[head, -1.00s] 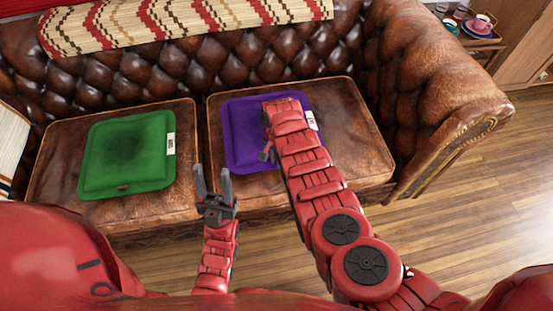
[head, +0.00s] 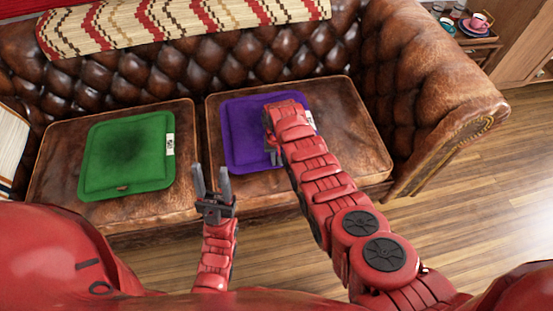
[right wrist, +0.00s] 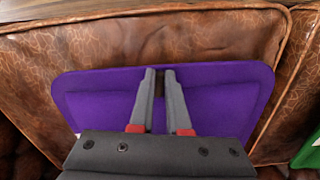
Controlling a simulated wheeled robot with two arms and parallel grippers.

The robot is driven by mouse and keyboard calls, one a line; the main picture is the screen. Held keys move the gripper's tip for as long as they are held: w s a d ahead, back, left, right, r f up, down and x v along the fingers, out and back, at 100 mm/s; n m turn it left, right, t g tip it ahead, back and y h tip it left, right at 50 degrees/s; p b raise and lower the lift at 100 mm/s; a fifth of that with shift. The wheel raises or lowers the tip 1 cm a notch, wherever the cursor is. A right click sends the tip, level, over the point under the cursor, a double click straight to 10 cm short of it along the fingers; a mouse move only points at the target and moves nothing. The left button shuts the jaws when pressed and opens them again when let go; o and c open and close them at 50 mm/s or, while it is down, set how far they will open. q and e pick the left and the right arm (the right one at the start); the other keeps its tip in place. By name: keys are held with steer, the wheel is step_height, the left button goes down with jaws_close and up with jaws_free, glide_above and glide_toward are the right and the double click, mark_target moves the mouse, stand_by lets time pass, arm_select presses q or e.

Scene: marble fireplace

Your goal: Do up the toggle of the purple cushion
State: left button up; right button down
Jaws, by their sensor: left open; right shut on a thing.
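The purple cushion (head: 240,125) lies flat on the right sofa seat, with a white tag (head: 309,119) on its right side. My right arm covers part of it. My right gripper (head: 274,160) reaches over the cushion toward its front edge. In the right wrist view, the right gripper (right wrist: 159,73) has its fingers close together on a small brown thing (right wrist: 159,86), apparently the toggle, near the edge of the purple cushion (right wrist: 215,90). How the toggle sits against its loop cannot be made out. My left gripper (head: 211,175) is open and empty, in front of the gap between the seats.
A green cushion (head: 125,155) lies on the left seat of the brown leather sofa (head: 345,120). A patterned blanket (head: 180,20) hangs over the backrest. A side table with cups (head: 470,28) stands at the far right. The wooden floor (head: 470,180) on the right is clear.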

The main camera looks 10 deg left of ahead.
steer(key=shift+d+n, duration=0.1)
steer(key=shift+n, duration=0.8)
steer(key=c, duration=1.2)
jaws_free()
steer(key=shift+o, duration=0.2)
steer(key=shift+r, duration=0.1)
step_height(320, 180, up, 17)
steer(key=p, duration=0.4)
steer(key=shift+r+p, duration=0.15)
steer(key=shift+p, duration=0.25)
